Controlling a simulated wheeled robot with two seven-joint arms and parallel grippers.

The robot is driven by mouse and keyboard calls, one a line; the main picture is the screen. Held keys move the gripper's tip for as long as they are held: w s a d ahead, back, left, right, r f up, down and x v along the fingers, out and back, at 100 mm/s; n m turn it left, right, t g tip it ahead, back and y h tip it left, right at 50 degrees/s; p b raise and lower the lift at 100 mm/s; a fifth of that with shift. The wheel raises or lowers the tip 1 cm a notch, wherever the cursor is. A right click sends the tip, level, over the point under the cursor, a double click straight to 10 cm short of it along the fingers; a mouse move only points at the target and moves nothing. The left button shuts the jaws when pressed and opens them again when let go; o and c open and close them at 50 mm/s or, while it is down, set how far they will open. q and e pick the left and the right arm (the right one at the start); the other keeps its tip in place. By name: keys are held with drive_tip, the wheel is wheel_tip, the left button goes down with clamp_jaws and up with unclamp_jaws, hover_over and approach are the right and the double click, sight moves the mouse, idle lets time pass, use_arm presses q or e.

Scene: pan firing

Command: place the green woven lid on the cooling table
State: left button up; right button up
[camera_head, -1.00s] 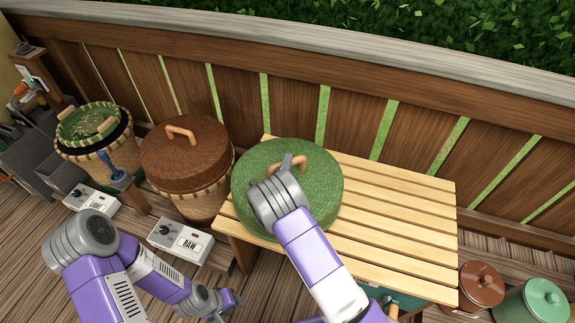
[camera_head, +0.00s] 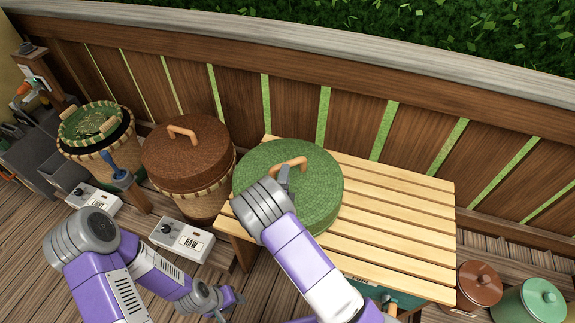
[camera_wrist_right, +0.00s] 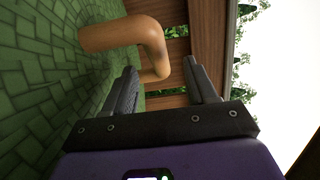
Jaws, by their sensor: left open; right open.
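The green woven lid (camera_head: 315,190) lies on the left part of the slatted wooden cooling table (camera_head: 400,215). Its tan wooden handle (camera_head: 291,163) stands up from the top. My right gripper (camera_head: 287,172) is beside the handle, above the lid. In the right wrist view the open jaws (camera_wrist_right: 165,85) show apart, with the lid handle (camera_wrist_right: 125,35) just beyond the fingertips and the green weave (camera_wrist_right: 40,80) at the left. The handle appears free of the jaws. My left gripper (camera_head: 230,300) is open and empty, low over the deck, away from the lid.
A basket with a brown lid (camera_head: 190,150) stands left of the table. RAW (camera_head: 182,238) and LIGHT (camera_head: 95,198) boxes stand in front. Brown (camera_head: 480,282) and green (camera_head: 532,302) pots sit at right. The table's right half is clear.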

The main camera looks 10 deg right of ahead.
drive_tip(key=p+v, duration=0.1)
drive_tip(key=v, duration=0.5)
drive_tip(key=shift+s, duration=0.15)
